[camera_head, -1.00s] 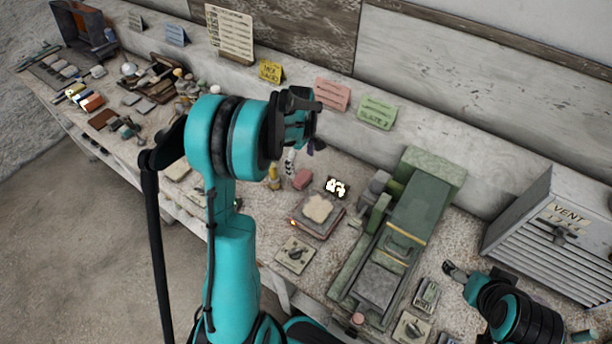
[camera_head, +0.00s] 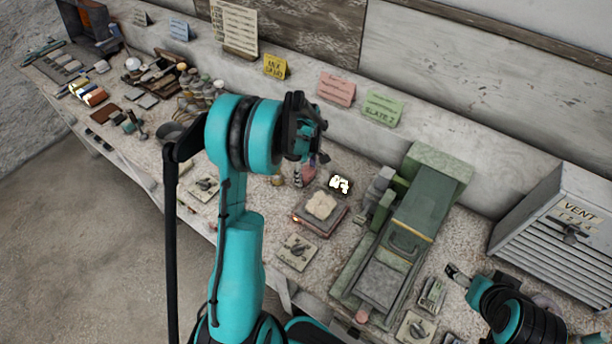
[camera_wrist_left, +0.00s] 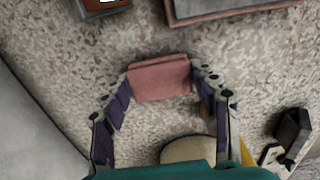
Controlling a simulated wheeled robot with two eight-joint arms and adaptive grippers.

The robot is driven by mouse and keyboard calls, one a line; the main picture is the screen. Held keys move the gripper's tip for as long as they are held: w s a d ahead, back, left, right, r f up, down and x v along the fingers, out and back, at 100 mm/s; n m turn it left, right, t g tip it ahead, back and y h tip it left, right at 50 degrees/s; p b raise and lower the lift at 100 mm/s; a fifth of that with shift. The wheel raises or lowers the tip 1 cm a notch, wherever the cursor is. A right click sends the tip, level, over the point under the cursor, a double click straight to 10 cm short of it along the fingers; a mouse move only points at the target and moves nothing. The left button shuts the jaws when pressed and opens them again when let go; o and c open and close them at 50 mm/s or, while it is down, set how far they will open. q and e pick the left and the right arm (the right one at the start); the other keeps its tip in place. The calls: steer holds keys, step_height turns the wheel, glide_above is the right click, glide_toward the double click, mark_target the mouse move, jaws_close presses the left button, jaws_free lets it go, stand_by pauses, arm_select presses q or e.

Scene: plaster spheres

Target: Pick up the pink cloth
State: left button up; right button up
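The pink cloth (camera_wrist_left: 160,78) is a small folded pad lying on the speckled bench top.
A square plate with a pale pad (camera_head: 321,206) and a small lit display (camera_head: 339,184) stand close to the cloth. A green machine (camera_head: 412,222) stands to the right, a vent box (camera_head: 555,222) beyond it. A round pale object (camera_wrist_left: 188,148) lies near the left gripper's base.

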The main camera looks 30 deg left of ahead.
mark_target(309, 175)
stand_by(0.3)
arm_select(q)
steer(key=shift+r, duration=0.6)
steer(key=r+p, duration=0.1)
steer(key=r, duration=0.1)
steer(key=d+r+p, duration=0.1)
steer(key=shift+s+d+r, duration=0.1)
steer(key=shift+r, duration=0.3)
steer(key=s+d+r+p, duration=0.2)
steer(key=d+r, duration=0.4)
steer(key=d, duration=0.4)
steer(key=shift+s, duration=0.2)
steer(key=shift+c, duration=0.2)
